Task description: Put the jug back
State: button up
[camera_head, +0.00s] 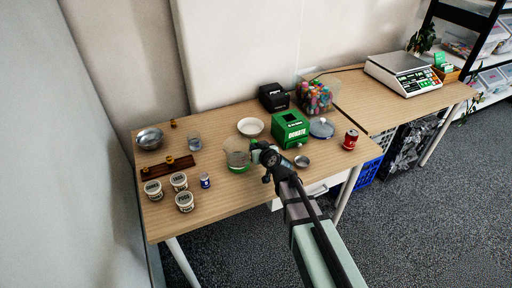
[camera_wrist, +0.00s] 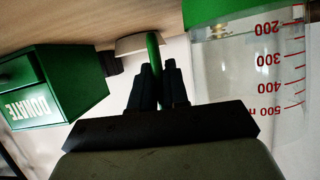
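The jug (camera_head: 237,158) is clear with a green base and red measuring marks. It appears upright at the front middle of the wooden table. It also shows at the right of the wrist view (camera_wrist: 250,80), where the picture is upside down. My gripper (camera_head: 258,152) is just right of the jug. In the wrist view its dark fingers (camera_wrist: 158,85) are close together, on both sides of the jug's green handle (camera_wrist: 154,60), and look shut on it. Whether the jug's base touches the table is hard to tell.
The green donation box (camera_head: 290,129) is close behind my gripper. A white bowl (camera_head: 250,126), small metal bowl (camera_head: 302,161), lidded dish (camera_head: 321,128) and red can (camera_head: 350,139) stand around. Labelled tubs (camera_head: 184,201) and a glass (camera_head: 194,142) are at left. Bare tabletop (camera_head: 225,200) lies in front.

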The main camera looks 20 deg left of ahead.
jog(key=o, duration=0.5)
jog(key=shift+c, duration=0.2)
jog(key=v, duration=0.7)
jog(key=shift+s+d+r, duration=0.15)
jog(key=shift+r, duration=0.1)
